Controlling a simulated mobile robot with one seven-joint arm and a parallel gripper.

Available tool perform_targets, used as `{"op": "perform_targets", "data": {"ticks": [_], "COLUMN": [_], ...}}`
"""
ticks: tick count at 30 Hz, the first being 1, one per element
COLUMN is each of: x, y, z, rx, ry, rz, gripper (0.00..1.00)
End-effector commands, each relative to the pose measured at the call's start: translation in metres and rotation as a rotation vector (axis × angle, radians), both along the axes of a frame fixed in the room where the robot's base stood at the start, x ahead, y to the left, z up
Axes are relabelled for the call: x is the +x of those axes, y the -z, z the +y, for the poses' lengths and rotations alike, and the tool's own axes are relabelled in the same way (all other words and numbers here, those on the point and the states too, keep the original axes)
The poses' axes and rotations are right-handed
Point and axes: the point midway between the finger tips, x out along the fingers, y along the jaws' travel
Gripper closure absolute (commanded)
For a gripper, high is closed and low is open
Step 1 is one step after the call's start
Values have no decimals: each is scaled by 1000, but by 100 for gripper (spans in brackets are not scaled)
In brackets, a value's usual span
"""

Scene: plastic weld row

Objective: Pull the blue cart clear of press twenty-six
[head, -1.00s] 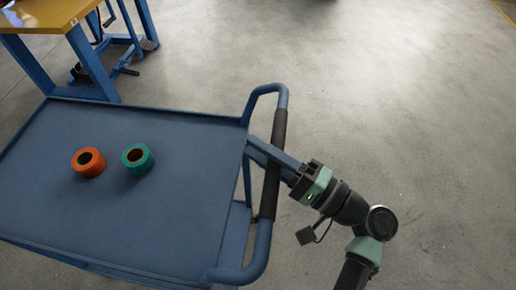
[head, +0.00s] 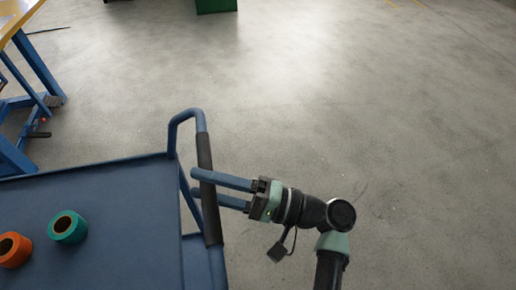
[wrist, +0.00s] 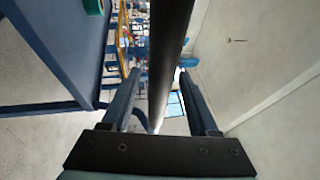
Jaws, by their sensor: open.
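The blue cart (head: 110,205) fills the lower left of the head view, its flat rimmed top partly cut off. Its handle, a blue bent tube with a black grip (head: 208,190), stands up at the cart's right end. My gripper (head: 193,183) is open, with its two blue fingers reaching left across the grip. In the wrist view the black grip (wrist: 167,50) runs between the open fingers (wrist: 160,92), with gaps visible on both sides. I cannot pick out press twenty-six in either view.
A teal tape roll (head: 68,228) and an orange one (head: 13,250) sit on the cart top. A blue-legged workbench (head: 38,70) stands at the left, beyond the cart. A green box (head: 216,5) is far back. The grey floor to the right is open.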

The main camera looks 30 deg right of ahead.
Motion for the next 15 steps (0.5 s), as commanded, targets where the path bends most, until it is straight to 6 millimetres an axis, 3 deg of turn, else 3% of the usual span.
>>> {"op": "perform_targets", "data": {"ticks": [9,15], "x": [-47,-63], "y": [13,17], "z": [-52,-69], "rx": [2,1], "ry": [3,1], "rz": [-1,0], "gripper": [39,39]}}
